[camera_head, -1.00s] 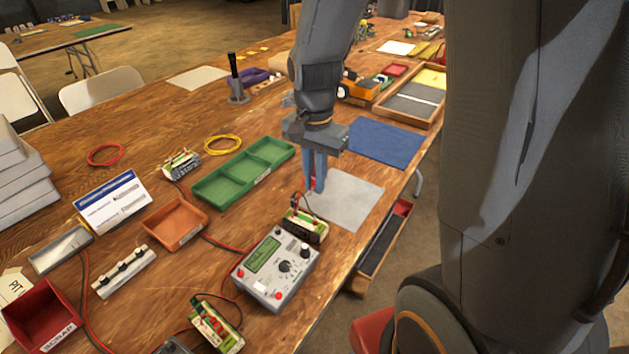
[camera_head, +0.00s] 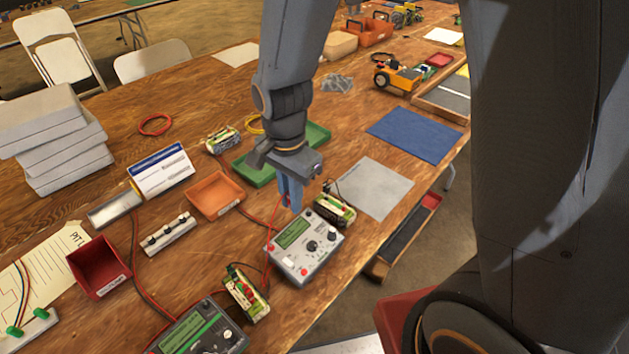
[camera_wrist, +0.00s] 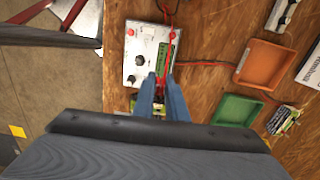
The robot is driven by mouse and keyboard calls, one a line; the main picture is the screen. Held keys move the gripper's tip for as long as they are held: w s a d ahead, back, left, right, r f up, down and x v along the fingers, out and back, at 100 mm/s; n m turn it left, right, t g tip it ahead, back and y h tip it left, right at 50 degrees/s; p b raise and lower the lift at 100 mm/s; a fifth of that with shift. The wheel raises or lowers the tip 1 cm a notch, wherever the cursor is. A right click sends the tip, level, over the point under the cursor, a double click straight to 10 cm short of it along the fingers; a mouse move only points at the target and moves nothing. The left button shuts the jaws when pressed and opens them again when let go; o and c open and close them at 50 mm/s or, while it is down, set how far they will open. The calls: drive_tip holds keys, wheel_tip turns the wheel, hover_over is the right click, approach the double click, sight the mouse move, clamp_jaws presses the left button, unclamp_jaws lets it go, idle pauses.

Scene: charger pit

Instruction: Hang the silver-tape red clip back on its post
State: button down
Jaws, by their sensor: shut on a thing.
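My gripper (camera_head: 289,205) is shut on a red clip, which also shows between the blue fingertips in the wrist view (camera_wrist: 162,62). A red lead runs from the clip. No silver tape can be made out on it. The gripper hangs above the table, by the far left corner of a grey charger (camera_head: 287,268) with a green screen, two dark knobs and red terminals. In the wrist view the fingers overlap the charger (camera_wrist: 132,70); the height gap is unclear. A white rail with dark posts (camera_head: 170,236) lies to the left. I cannot tell which post belongs to this clip.
Battery packs stand right (camera_head: 337,211) and in front (camera_head: 247,294) of the charger. A second charger (camera_head: 198,338) is nearer. An orange tray (camera_head: 216,207), a green tray (camera_head: 255,177) and a red bin (camera_head: 84,258) stand left. The grey mat (camera_head: 375,188) is clear.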

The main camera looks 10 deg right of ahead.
drive_tip(key=shift+s+a+f+p, duration=0.2)
drive_tip(key=shift+s+a, duration=0.25)
drive_tip(key=shift+a, duration=0.55)
drive_tip(key=shift+s+a+f+p, duration=0.15)
drive_tip(key=shift+s+a+f, duration=0.2)
drive_tip(key=shift+a, duration=0.7)
drive_tip(key=shift+s+a+f+p, duration=0.2)
drive_tip(key=shift+s+a, duration=0.3)
drive_tip(key=shift+a, duration=0.5)
drive_tip(key=shift+f, duration=0.2)
drive_tip(key=shift+f+b, duration=1.75)
drive_tip(key=shift+f, duration=1.55)
drive_tip(key=shift+f+p, duration=0.25)
drive_tip(key=shift+p, duration=0.4)
drive_tip(key=c, duration=1.7)
unclamp_jaws()
